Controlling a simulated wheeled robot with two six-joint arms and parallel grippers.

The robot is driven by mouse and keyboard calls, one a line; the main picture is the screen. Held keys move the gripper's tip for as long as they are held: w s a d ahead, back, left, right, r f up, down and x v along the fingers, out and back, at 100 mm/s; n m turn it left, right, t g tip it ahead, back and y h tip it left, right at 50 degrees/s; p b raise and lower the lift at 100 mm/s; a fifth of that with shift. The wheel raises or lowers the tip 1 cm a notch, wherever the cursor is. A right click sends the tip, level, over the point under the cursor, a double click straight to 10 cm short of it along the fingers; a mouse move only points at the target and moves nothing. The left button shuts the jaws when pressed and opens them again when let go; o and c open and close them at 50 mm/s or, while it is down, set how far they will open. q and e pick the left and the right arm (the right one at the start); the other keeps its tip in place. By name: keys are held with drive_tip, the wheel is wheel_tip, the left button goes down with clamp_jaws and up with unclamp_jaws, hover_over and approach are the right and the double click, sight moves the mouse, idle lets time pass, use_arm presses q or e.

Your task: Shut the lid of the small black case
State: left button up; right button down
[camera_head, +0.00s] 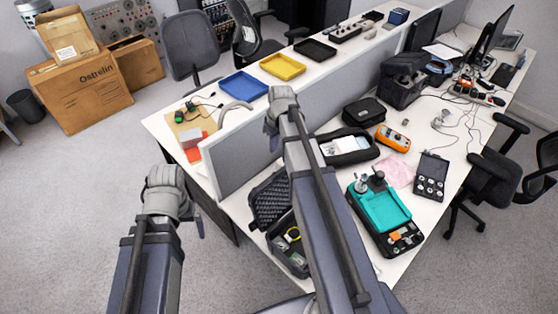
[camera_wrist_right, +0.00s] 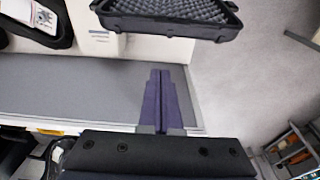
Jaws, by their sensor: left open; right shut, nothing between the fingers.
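A black case (camera_head: 281,247) stands open at the near left edge of the desk. Its foam-lined lid (camera_head: 268,200) is tilted up on the far left side. That lid also shows at the top of the right wrist view (camera_wrist_right: 172,14). My right arm covers part of the case. My right gripper (camera_head: 272,143) is shut and empty over the grey divider, apart from the lid; it also shows in the wrist view (camera_wrist_right: 160,75). My left gripper (camera_head: 199,228) is open, over the floor left of the case. A smaller dark case (camera_head: 433,163) with round metal pieces is open further right.
A teal-topped instrument (camera_head: 384,208) stands right of the black case. An open black pouch (camera_head: 348,150), a closed black pouch (camera_head: 364,111) and an orange meter (camera_head: 392,138) lie behind. The grey divider (camera_head: 240,150) rises between the desks.

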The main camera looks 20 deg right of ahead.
sight(278, 171)
drive_tip(key=shift+f, duration=0.1)
drive_tip(key=f+b, duration=0.3)
drive_tip(key=s+f+b, duration=0.1)
drive_tip(key=f+b, duration=0.2)
drive_tip(key=s+f+b, duration=0.1)
drive_tip(key=f+b, duration=0.2)
drive_tip(key=shift+d, duration=0.3)
drive_tip(key=shift+s+d, duration=0.1)
drive_tip(key=shift+s+r, duration=0.1)
idle(0.3)
